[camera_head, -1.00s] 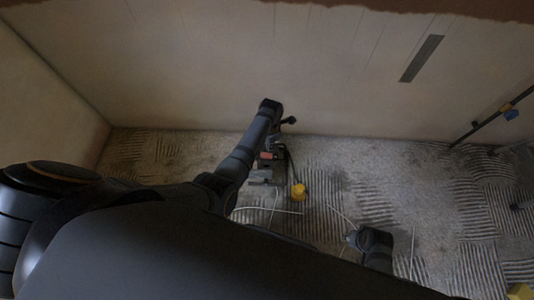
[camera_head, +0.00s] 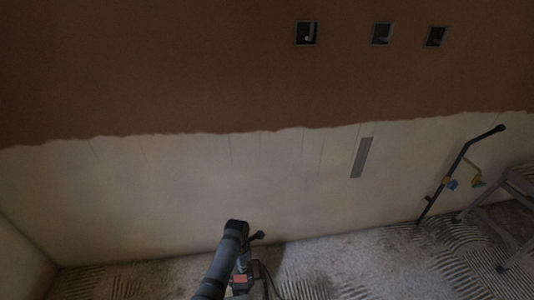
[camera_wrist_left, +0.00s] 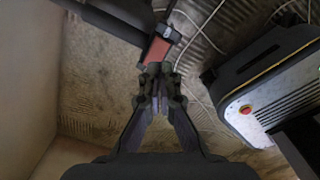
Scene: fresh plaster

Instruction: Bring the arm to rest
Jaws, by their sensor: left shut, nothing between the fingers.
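My left arm (camera_head: 228,262) rises from the bottom of the head view, its upper end in front of the lower wall. In the left wrist view my left gripper (camera_wrist_left: 157,78) has its fingertips together, with nothing between them. Just beyond the tips lies a red and dark item (camera_wrist_left: 160,48), too partly seen to name. A reddish item (camera_head: 240,281) also shows beside my arm at the bottom of the head view. My right gripper is not in view.
The wall has brown plaster (camera_head: 150,70) above and a pale bare part (camera_head: 130,200) below, with a grey strip (camera_head: 362,157). A dark pole (camera_head: 460,160) and a metal ladder-like frame (camera_head: 515,190) stand at right. Pale cables (camera_wrist_left: 200,35) cross the ridged floor (camera_wrist_left: 95,90).

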